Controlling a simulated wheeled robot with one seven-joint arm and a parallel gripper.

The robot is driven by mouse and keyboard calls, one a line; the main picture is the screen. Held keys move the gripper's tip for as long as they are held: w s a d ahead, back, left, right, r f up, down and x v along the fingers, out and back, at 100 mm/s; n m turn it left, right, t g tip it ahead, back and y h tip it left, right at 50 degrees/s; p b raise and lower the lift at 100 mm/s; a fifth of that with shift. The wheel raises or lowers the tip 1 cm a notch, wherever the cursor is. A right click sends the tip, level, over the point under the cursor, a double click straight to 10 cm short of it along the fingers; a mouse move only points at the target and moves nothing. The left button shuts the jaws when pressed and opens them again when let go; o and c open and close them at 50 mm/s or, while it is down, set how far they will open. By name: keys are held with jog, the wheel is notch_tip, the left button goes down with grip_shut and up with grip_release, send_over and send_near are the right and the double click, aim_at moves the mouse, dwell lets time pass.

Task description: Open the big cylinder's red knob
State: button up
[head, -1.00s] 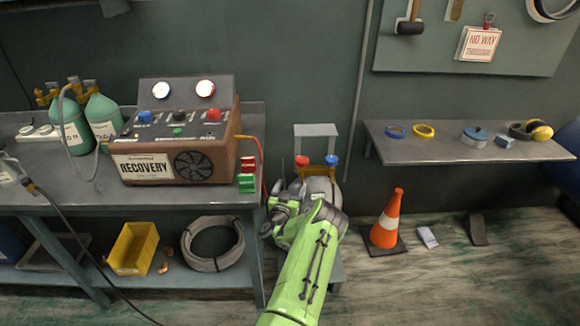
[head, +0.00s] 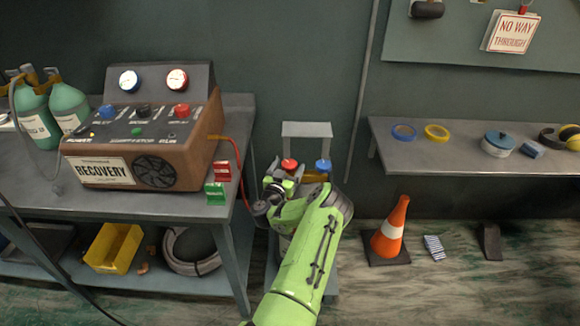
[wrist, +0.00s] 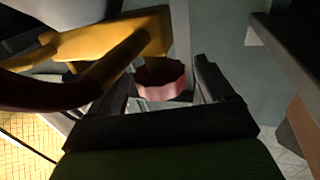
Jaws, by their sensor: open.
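The red knob (head: 289,165) sits atop the big cylinder's yellow valve body (head: 314,176), with a blue knob (head: 323,165) to its right. The cylinder itself is mostly hidden behind my arm. My gripper (head: 284,180) is at the red knob, partly hidden by its own wrist in the head view. In the wrist view the red knob (wrist: 163,80) lies between the two dark fingers of my open gripper (wrist: 160,76), with gaps visible beside it. The yellow valve body (wrist: 120,45) is beyond it. Contact with the knob cannot be made out.
A grey cart handle (head: 307,129) stands behind the knobs. The workbench (head: 235,118) with the recovery machine (head: 150,140) is to the left, its red hose (head: 240,160) hanging near my gripper. A wall shelf (head: 400,157) and an orange cone (head: 390,230) are to the right.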

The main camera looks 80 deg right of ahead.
jog(key=c, duration=1.1)
jog(key=shift+o, duration=0.2)
jog(key=shift+s+n+t+b, duration=0.1)
jog(key=shift+n+t+b, duration=0.4)
jog(key=shift+t, duration=0.3)
jog(key=n+t+b, duration=0.3)
jog(key=t, duration=0.2)
jog(key=shift+y, duration=0.4)
jog(key=n+t+y, duration=0.1)
jog(key=n+t, duration=0.1)
jog(key=t, duration=0.1)
jog(key=s+n+t+y, duration=0.1)
jog(key=n+t, duration=0.1)
jog(key=shift+d+r+t+y, duration=0.1)
jog(key=shift+d+t+y, duration=0.05)
jog(key=shift+t+y, duration=0.25)
jog(key=shift+n+t+y, duration=1.2)
jog(key=shift+n+t, duration=0.1)
